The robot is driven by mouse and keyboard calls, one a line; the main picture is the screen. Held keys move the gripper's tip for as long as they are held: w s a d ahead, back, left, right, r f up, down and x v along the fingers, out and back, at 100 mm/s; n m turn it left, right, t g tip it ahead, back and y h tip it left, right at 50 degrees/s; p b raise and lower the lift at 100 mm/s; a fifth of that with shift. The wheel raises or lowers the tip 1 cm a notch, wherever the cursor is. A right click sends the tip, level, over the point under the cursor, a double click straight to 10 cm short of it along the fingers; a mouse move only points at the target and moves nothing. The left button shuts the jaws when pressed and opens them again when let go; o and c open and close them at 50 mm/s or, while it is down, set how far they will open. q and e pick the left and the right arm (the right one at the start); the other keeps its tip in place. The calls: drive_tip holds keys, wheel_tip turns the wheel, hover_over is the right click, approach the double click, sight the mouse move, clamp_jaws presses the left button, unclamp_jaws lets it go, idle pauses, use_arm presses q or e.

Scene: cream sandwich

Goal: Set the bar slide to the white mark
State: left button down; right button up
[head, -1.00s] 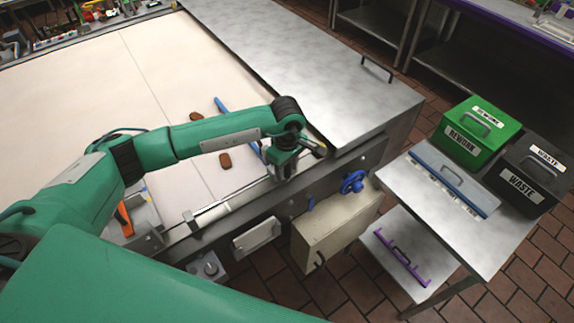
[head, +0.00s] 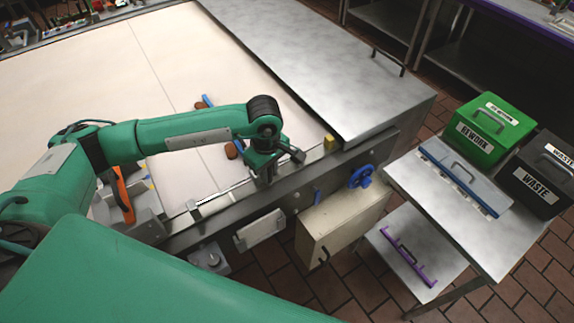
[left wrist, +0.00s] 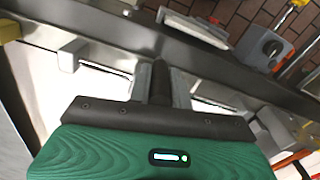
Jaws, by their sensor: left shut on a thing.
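My left gripper (head: 263,178) is over the metal rail (head: 290,166) along the table's front edge. In the left wrist view its two grey fingers (left wrist: 161,85) are shut on a dark upright piece, apparently the handle of the bar slide (left wrist: 161,78). The fingers hide much of the slide. A pale strip (head: 224,194) runs along the rail left of the gripper, ending near a light grey block (head: 194,208). I cannot tell which pale part is the white mark. My right gripper is out of view.
A yellow block (head: 329,142) stands on the rail to the right. A blue handwheel (head: 361,176) and a beige box (head: 335,222) are on the front below. An orange-handled thing (head: 123,192) lies left. The pale tabletop behind is mostly clear.

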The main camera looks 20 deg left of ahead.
use_arm(q)
drive_tip(key=s+a+b, duration=0.3)
drive_tip(key=s+a, duration=0.2)
drive_tip(key=s, duration=0.2)
drive_tip(key=shift+a+b, duration=0.3)
drive_tip(key=shift+b, duration=0.05)
drive_tip(key=c, duration=1.3)
unclamp_jaws()
drive_tip(key=shift+s, duration=0.1)
drive_tip(key=shift+r, duration=0.1)
wheel_tip(320, 180, up, 14)
drive_tip(key=b, duration=0.3)
